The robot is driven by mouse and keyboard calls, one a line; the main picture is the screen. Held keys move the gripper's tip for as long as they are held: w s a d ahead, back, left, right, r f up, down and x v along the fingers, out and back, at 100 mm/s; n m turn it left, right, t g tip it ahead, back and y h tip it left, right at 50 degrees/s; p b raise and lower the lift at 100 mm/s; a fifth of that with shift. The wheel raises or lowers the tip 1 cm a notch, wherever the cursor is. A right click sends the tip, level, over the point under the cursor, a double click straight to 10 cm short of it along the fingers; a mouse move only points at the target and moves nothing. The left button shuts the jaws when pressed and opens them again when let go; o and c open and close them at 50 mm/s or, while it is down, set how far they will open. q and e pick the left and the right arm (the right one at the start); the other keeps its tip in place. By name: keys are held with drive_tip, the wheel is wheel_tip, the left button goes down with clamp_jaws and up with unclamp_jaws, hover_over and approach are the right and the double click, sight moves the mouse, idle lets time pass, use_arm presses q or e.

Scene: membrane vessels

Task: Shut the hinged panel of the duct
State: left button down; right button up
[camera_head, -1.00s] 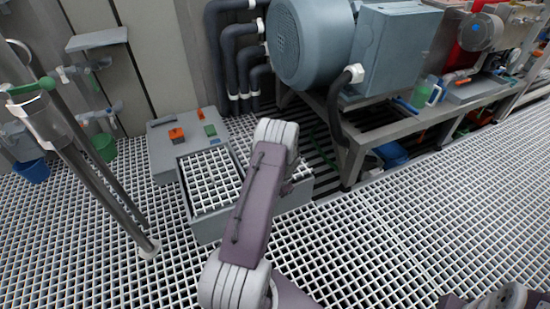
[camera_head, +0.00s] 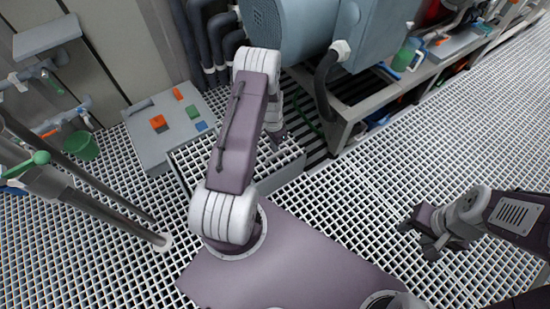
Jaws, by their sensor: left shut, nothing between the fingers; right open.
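The duct is a low grey box on the grated floor, with its grey side wall (camera_head: 285,172) showing right of my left arm. Its open top shows white grating inside. A flat grey panel (camera_head: 150,143) with a small lever at its far left corner adjoins the box's far left side; I take it as the hinged panel, standing open. My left arm crosses over the box and hides much of it. My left gripper (camera_head: 276,136) is shut and empty, above the box's far right part; contact is unclear. My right gripper (camera_head: 425,243) is open and empty over the floor at right.
Small orange (camera_head: 158,123), green (camera_head: 192,111) and blue (camera_head: 201,126) pieces lie on the panel. A steel bench (camera_head: 355,112) with a big blue-grey motor (camera_head: 288,28) stands behind. A slanted pole (camera_head: 110,205) is at left. Open grating (camera_head: 345,205) lies between my arms.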

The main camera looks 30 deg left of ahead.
sight(276, 169)
use_arm(q)
drive_tip(key=f+b, duration=0.2)
drive_tip(key=f, duration=0.2)
drive_tip(key=f+b, duration=0.2)
drive_tip(key=f, duration=0.3)
drive_tip(key=f+b, duration=0.2)
drive_tip(key=f, duration=0.2)
drive_tip(key=shift+s+d+f, duration=0.15)
drive_tip(key=shift+d+f, duration=0.25)
use_arm(e)
wheel_tip(276, 169, down, 7)
drive_tip(key=shift+r, duration=0.15)
